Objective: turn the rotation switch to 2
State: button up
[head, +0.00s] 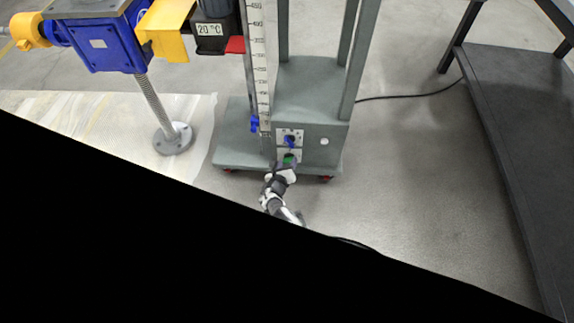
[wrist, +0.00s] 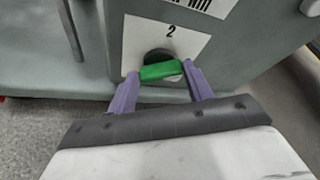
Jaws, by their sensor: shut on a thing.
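The rotation switch with a green handle (wrist: 160,72) sits on a white plate (wrist: 186,44) on the grey machine base. It also shows in the head view as a small green patch (head: 289,159). The handle lies nearly level across a dark round knob, with its right end slightly higher. A printed "2" is above it on the plate. My gripper (wrist: 162,80) has one purple finger at each end of the handle and is shut on it. In the head view my gripper (head: 286,165) partly covers the switch.
A blue switch (head: 290,141) sits just above the green one. A tall ruler (head: 261,70) with a blue clamp (head: 254,124) stands to the left. A blue screw jack (head: 105,42) is further left, a dark table (head: 520,130) at right. Open floor lies between base and table.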

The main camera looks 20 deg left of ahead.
jog(key=shift+a+f+n, duration=0.1)
jog(key=shift+n, duration=0.2)
jog(key=shift+f+n+h+b, duration=0.1)
jog(key=shift+n+h+b, duration=0.2)
jog(key=shift+b, duration=0.25)
jog(key=n+t+b, duration=0.1)
jog(key=n+b, duration=0.1)
jog(key=n+t+h+b, duration=0.1)
jog(key=n+b, duration=0.2)
jog(key=f+n+t+h+b, duration=0.1)
jog(key=n+t+b, duration=0.1)
jog(key=n+b, duration=0.1)
jog(key=shift+s+a+f, duration=0.1)
jog(key=shift+s+a, duration=0.05)
jog(key=shift+a, duration=0.1)
jog(key=shift+h, duration=0.4)
jog(key=o, duration=1)
